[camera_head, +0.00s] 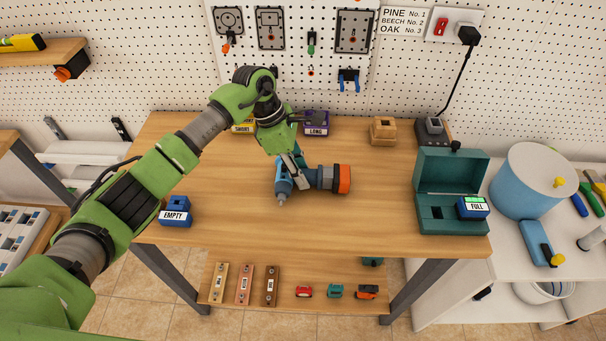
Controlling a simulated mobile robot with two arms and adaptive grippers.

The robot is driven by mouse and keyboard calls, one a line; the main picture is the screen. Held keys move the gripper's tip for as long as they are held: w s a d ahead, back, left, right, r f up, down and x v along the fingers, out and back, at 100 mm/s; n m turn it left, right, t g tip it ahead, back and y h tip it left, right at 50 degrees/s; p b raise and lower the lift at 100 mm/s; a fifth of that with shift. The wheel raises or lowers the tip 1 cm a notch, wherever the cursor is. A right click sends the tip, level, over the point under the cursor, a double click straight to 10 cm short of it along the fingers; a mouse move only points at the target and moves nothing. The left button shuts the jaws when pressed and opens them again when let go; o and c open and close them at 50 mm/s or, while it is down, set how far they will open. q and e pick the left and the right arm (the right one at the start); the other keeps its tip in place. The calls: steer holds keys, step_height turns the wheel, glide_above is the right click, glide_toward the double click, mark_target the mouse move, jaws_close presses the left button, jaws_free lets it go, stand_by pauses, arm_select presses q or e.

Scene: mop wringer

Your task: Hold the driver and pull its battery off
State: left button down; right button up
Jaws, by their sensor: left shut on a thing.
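The driver (283,187) lies near the middle of the wooden tabletop. Its body is blue, with a grey tip pointing to the front. A dark grey part runs from it to the right and ends in an orange block (344,180), which looks like its battery, still joined on. My left gripper (288,172) reaches down from behind and is shut on the driver's blue body. The gripper hides part of that body. My right gripper is not in view.
A blue block labelled EMPTY (174,212) stands at the left. An open teal case (434,227) at the right holds a blue block labelled FULL (472,207). A charger-like dark block (432,132) and wooden block (383,130) stand behind. The front middle is clear.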

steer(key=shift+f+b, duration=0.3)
steer(key=shift+b, duration=0.05)
stand_by(0.5)
stand_by(0.4)
